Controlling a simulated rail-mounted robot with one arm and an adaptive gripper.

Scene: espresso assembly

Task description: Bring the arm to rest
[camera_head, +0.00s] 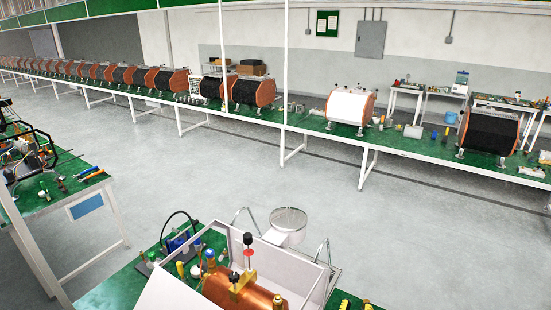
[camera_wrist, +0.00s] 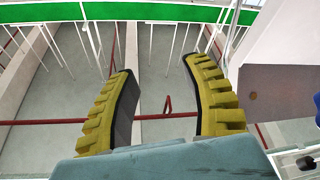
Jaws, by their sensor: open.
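My gripper (camera_wrist: 159,105) shows in the wrist view with two yellow, ribbed fingers spread wide apart. Nothing is between them. Beyond the fingers are the grey wall or floor, thin white rods and a red pipe, so the gripper is clear of any work object.
A round white container (camera_head: 289,222) stands behind the housing. A blue tool (camera_head: 180,242) and small fittings lie at its left. A second green bench (camera_head: 50,205) with parts is at left. A long bench of espresso machines (camera_head: 348,107) runs along the back. The grey floor between is clear.

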